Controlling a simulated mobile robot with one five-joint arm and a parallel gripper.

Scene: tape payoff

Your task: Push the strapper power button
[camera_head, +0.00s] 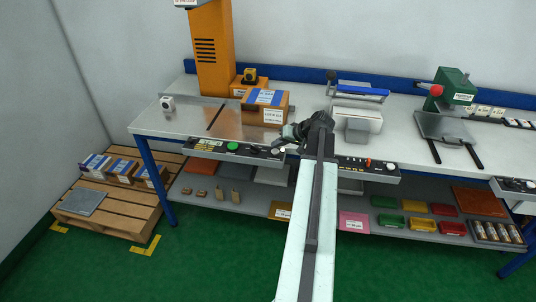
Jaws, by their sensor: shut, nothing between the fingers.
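The strapper is the orange column machine (211,50) at the left of the bench. My gripper (285,133) is shut and empty, near the panel's right end and to the right of the green button. I cannot tell whether it touches the panel. My arm crosses the view's middle.
Cartons (267,108) sit on the bench behind the panel. A second panel (367,165) lies right of my arm, before a white sealer (357,117). A green press (453,90) stands further right. A pallet (130,197) is on the floor at left.

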